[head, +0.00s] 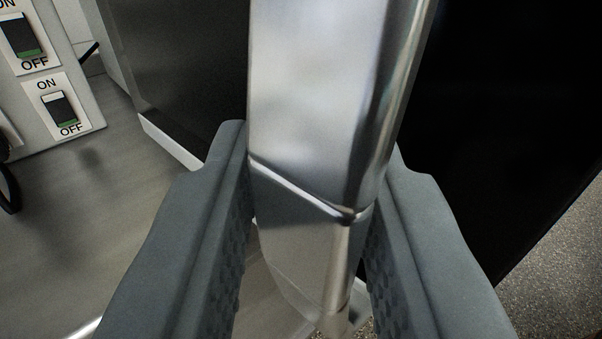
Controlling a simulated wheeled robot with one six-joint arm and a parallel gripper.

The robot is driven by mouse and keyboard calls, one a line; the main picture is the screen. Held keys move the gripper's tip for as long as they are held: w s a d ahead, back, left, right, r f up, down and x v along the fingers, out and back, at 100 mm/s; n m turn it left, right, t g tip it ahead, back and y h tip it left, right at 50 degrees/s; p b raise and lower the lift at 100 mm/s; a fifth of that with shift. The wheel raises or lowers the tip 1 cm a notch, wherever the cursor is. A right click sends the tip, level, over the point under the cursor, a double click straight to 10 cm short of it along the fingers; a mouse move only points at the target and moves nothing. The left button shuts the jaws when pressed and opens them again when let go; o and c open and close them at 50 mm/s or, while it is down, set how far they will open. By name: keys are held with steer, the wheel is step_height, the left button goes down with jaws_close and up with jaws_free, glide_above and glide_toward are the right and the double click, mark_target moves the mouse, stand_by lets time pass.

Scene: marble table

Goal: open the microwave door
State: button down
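A silver metal handle (315,90) runs upright through the middle of the view, with a seam across its lower part. My gripper (318,150) has its two grey fingers on either side of the handle. Their inner faces lie against it, so it looks shut on the handle. A glossy black panel (500,110), which looks like part of the microwave door, fills the right side. A dark grey panel (185,65) with a pale lower edge stands behind on the left. The handle hides where these panels meet, so I cannot tell how far the door stands open.
A pale switch box (88,105) with ON/OFF switches stands at the upper left, with dark cables near it. The grey counter surface (80,240) at the left is mostly clear. A speckled surface (565,260) shows at the lower right.

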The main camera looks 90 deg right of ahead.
steer(key=shift+w+a+r, duration=0.1)
steer(key=shift+w+a, duration=0.1)
steer(key=shift+a, duration=0.05)
steer(key=c, duration=1.2)
jaws_free()
steer(key=shift+a+r, duration=0.1)
steer(key=shift+a, duration=0.05)
steer(key=shift+o, duration=0.2)
steer(key=w+a, duration=0.1)
steer(key=a, duration=1.6)
steer(key=shift+w, duration=0.15)
steer(key=shift+a, duration=0.1)
